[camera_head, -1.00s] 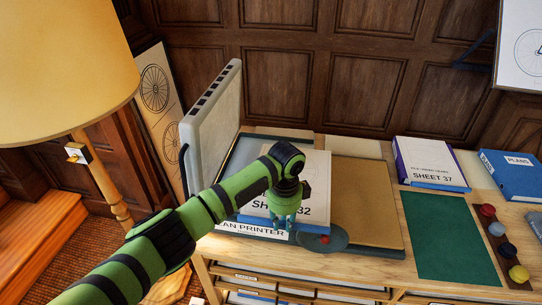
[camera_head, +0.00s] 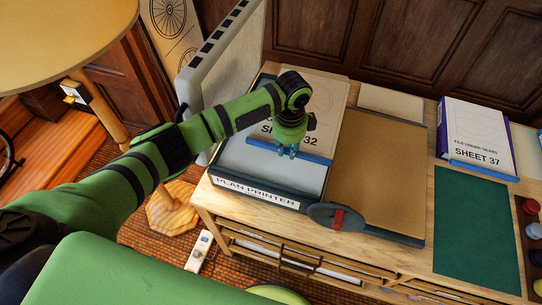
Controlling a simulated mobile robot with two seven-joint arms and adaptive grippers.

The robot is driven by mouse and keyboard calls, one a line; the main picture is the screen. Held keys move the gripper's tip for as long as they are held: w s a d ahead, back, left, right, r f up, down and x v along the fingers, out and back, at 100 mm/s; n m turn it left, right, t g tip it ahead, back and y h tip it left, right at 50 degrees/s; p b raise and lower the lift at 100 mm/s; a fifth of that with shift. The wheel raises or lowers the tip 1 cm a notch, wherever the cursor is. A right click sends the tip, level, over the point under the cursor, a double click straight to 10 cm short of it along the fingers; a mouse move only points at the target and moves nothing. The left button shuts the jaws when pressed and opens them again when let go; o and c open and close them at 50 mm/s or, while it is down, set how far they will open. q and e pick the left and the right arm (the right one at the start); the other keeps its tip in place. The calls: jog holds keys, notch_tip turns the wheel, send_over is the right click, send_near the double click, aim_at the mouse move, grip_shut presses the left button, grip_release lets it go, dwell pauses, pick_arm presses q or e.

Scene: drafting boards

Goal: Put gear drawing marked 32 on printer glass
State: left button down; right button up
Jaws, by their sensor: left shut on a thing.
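The gear drawing marked SHEET 32 (camera_head: 325,100) is a white sheet with a blue strip along its front edge. It is over the back part of the plan printer (camera_head: 290,203). My left gripper (camera_head: 287,152) is shut on the blue strip at the front edge. The pale printer glass (camera_head: 285,179) shows in front of the sheet. The grey printer lid (camera_head: 225,75) stands open at the left. My arm hides part of the sheet and glass, and I cannot tell whether the sheet touches the glass. My right gripper is not in view.
A SHEET 37 drawing (camera_head: 475,140) and a green mat (camera_head: 477,230) are further right. A lamp (camera_head: 60,35) stands at the left.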

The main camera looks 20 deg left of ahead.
pick_arm(q)
send_over(269, 171)
notch_tip(269, 171, down, 3)
jog(key=shift+d+f+b, duration=0.15)
jog(key=shift+b, duration=0.2)
jog(key=shift+s+a+f, duration=0.1)
jog(key=shift+a+f, duration=0.15)
notch_tip(269, 171, down, 4)
jog(key=b, duration=0.5)
jog(key=shift+r, duration=0.15)
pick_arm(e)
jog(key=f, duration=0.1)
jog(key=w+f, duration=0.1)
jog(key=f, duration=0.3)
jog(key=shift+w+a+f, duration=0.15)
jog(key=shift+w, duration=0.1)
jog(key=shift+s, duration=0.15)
pick_arm(q)
jog(key=c, duration=1.1)
grip_release()
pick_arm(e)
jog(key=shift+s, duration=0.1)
